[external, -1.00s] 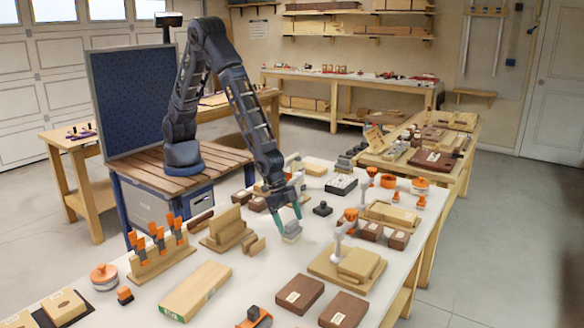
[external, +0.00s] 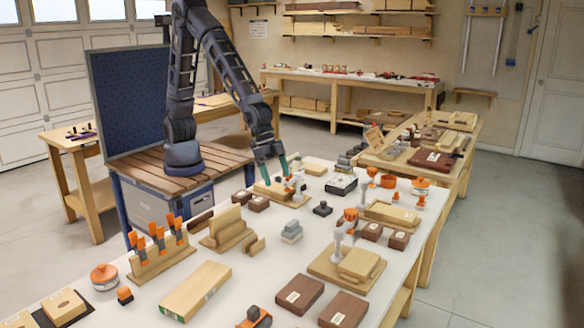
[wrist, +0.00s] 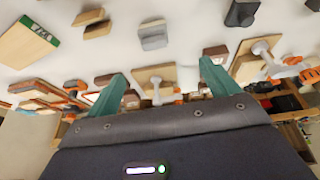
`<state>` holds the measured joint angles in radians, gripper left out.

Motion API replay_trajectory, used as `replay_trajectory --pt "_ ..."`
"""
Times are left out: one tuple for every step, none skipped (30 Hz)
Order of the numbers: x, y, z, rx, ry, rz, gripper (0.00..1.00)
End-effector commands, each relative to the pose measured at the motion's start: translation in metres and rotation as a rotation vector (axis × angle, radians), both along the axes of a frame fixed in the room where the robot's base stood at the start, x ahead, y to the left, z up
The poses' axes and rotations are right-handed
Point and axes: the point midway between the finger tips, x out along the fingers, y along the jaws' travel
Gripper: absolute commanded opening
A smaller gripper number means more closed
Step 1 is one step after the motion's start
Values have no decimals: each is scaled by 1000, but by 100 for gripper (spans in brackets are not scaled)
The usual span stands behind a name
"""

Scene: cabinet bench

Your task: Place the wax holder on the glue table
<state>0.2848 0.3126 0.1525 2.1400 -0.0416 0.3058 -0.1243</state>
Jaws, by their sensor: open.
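A small grey stepped block (external: 291,231), which I take to be the wax holder, sits on the white top of the long bench (external: 225,250). I cannot tell for certain whether this bench is the glue table. The block also shows in the wrist view (wrist: 153,36), beyond my fingers and apart from them. My gripper (external: 275,176) is open, its teal fingers spread with nothing between them. It hangs farther back, over or near a wooden board with a clamp (external: 281,194). In the wrist view my gripper (wrist: 162,72) shows both fingers apart.
Wooden offcuts (external: 228,230) stand left of the grey block. A small black piece (external: 322,208) lies behind it to the right. A clamped board (external: 347,268) is at front right, and a long green-ended beam (external: 196,289) at front left. Bare white surface surrounds the block.

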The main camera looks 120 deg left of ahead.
Motion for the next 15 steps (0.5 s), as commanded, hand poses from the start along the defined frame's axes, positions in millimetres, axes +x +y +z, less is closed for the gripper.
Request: replay_trajectory --pt "-9 5 18 -6 -5 2 87" --pt "-15 7 26 -9 -4 3 87" --pt "-23 11 37 -12 -4 3 87" --pt "-29 13 45 -15 -4 3 87" --pt "-36 15 53 -17 -4 3 87" --pt "-44 19 63 -19 -3 3 87" --pt "-51 21 70 -22 -3 3 87" --pt "-57 24 78 -23 -3 4 87" --pt "-67 27 87 -26 -3 3 87" --pt "-74 29 94 -27 -3 2 87" --pt "-80 32 101 -28 -3 2 87" --pt "-90 35 110 -30 -3 1 87" --pt "-98 37 116 -30 -3 1 87" --pt "-105 39 122 -31 -4 -1 87" --pt "-115 42 130 -32 -3 -1 87"
